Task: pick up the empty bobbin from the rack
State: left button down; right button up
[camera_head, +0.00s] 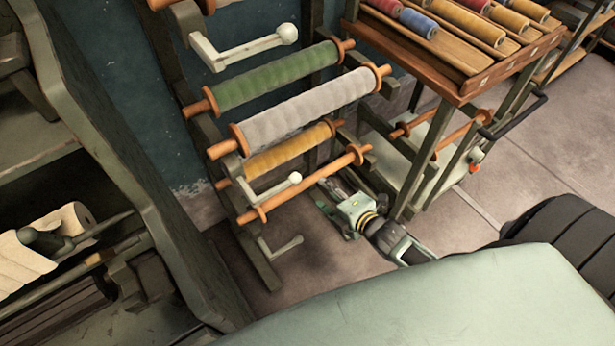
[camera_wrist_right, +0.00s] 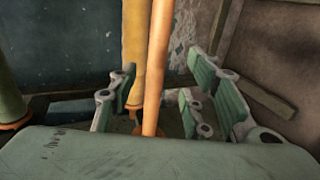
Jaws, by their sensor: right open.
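The empty bobbin (camera_head: 305,185) is a bare orange rod with end collars, lowest of the bobbins on the dark rack (camera_head: 225,205). My right gripper (camera_head: 333,195) is low beside the rack, just right of and below the bobbin's right part. In the right wrist view my right gripper (camera_wrist_right: 160,100) is open, and the bare orange rod (camera_wrist_right: 157,65) shows upright between its fingers. Whether they touch it I cannot tell. The rod's lower end is partly hidden by the gripper body. My left gripper is not in view.
Yellow (camera_head: 285,152), white (camera_head: 310,108) and green (camera_head: 275,77) wound bobbins sit above on the rack. A cart (camera_head: 455,95) with thread spools stands close right of my arm. More bare orange rods (camera_head: 460,135) lie lower on it. White crank handles (camera_head: 280,187) jut out.

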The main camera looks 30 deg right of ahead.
aim_at(315, 181)
jog(key=shift+x, duration=1.25)
jog(key=x, duration=0.4)
jog(key=shift+w+r, duration=0.2)
jog(key=shift+w, duration=0.2)
jog(key=c, duration=1.1)
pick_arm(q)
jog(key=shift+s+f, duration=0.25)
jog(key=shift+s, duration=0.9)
pick_arm(e)
grip_shut()
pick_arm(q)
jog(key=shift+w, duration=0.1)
